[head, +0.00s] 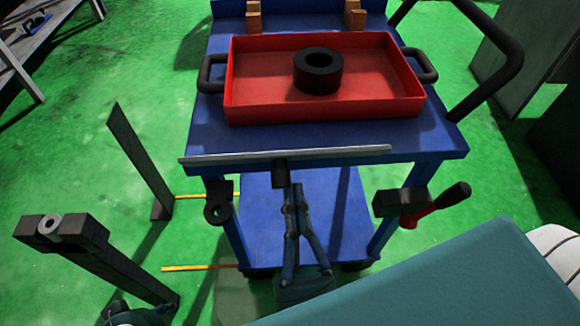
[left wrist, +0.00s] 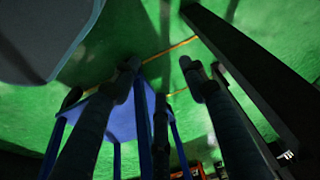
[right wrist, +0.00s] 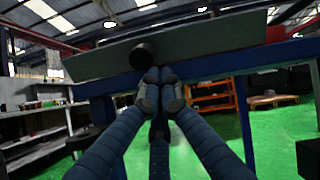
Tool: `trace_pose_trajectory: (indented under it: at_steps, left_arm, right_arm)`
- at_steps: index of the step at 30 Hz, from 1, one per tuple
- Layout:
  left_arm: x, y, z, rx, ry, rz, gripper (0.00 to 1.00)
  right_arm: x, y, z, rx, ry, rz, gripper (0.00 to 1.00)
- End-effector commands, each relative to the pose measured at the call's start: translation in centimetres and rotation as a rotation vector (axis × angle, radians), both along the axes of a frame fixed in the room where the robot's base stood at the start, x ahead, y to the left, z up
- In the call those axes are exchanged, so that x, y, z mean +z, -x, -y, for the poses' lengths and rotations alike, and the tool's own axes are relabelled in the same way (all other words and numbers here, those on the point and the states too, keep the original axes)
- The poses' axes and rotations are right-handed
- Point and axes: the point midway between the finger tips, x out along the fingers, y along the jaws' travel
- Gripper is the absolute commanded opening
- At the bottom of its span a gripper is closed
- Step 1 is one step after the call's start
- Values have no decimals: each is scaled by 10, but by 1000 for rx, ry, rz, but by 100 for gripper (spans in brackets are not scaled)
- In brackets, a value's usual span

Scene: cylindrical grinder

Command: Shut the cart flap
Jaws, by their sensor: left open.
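The blue cart (head: 200,130) stands in the middle of the head view. Its flap (head: 230,157) shows there as a thin grey strip along the near edge, with a dark knob (head: 280,174) at its middle. In the right wrist view the flap (right wrist: 220,35) is a broad grey panel above a blue rail, and the knob (right wrist: 142,55) sticks out from it. My right gripper (head: 295,200) has its fingers together just below the knob, with nothing visible between them; whether it touches is unclear. My left gripper (left wrist: 160,76) is open and empty, over the floor.
A red tray (head: 255,112) with a black ring (head: 318,72) sits on the cart top. A dark block with a red-and-black handle (head: 440,205) is at the cart's right. Dark posts (head: 140,160) stand at left.

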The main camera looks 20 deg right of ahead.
Motion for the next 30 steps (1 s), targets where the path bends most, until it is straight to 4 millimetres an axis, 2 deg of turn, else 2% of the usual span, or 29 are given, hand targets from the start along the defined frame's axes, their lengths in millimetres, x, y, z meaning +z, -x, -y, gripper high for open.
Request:
trace_pose_trajectory:
  at_steps: [1,16,30]
  left_arm:
    - [-9,0,0,0,0,-14,44]
    - [-74,-11,3,-6,-2,-46,44]
    - [-133,-4,4,-11,-4,-76,44]
  right_arm:
    - [3,1,0,0,-4,-6,0]
    - [9,4,-1,1,-30,-95,0]
    - [15,6,-2,0,-56,-190,0]
